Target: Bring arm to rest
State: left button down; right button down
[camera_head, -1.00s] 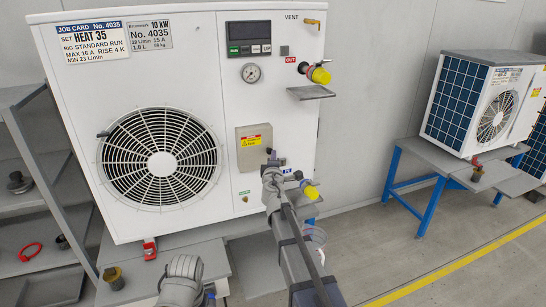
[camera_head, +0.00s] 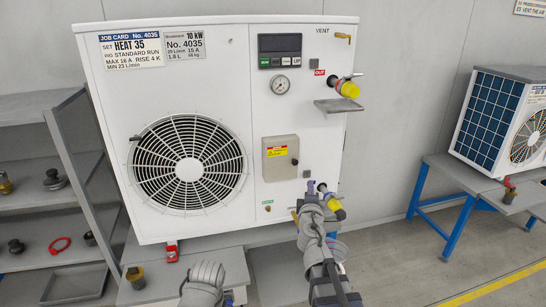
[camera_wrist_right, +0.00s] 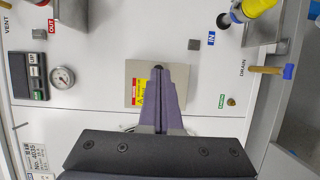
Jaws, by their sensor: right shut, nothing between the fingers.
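My right gripper (camera_head: 313,188) is in front of the lower right of the white heat pump (camera_head: 235,75). In the right wrist view its two purple fingers (camera_wrist_right: 158,85) are together with nothing between them. They overlap the picture of the grey box with a yellow and red label (camera_head: 280,157); contact with the pump front cannot be told. The right arm comes up from the bottom of the head view and hides part of the lower yellow-ended fitting (camera_head: 331,204).
An upper yellow-ended fitting (camera_head: 347,88) sits above a small grey shelf (camera_head: 340,106). Grey shelving (camera_head: 40,135) with loose parts stands left. A second unit (camera_head: 490,110) stands on a blue-legged bench at right, with open floor between.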

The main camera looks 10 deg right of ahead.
jog(key=s+a+f+m+g+y+p, duration=0.1)
jog(key=s+a+f+m+g+p, duration=0.1)
jog(key=s+a+f+g, duration=0.3)
jog(key=s+a+f+m+g+y+p, duration=0.2)
jog(key=s+a+f+m+g, duration=0.2)
jog(key=s+a, duration=0.6)
jog(key=s+a+f+m+g+y+p, duration=0.1)
jog(key=s+a+f+m+g+p, duration=0.1)
jog(key=s+a+f+m+g, duration=0.2)
jog(key=s+a+f+g, duration=0.1)
jog(key=s+a+g, duration=0.2)
jog(key=s, duration=0.5)
jog(key=shift+a+f+g+y+p, duration=0.3)
jog(key=shift+g, duration=0.2)
jog(key=shift+s, duration=0.1)
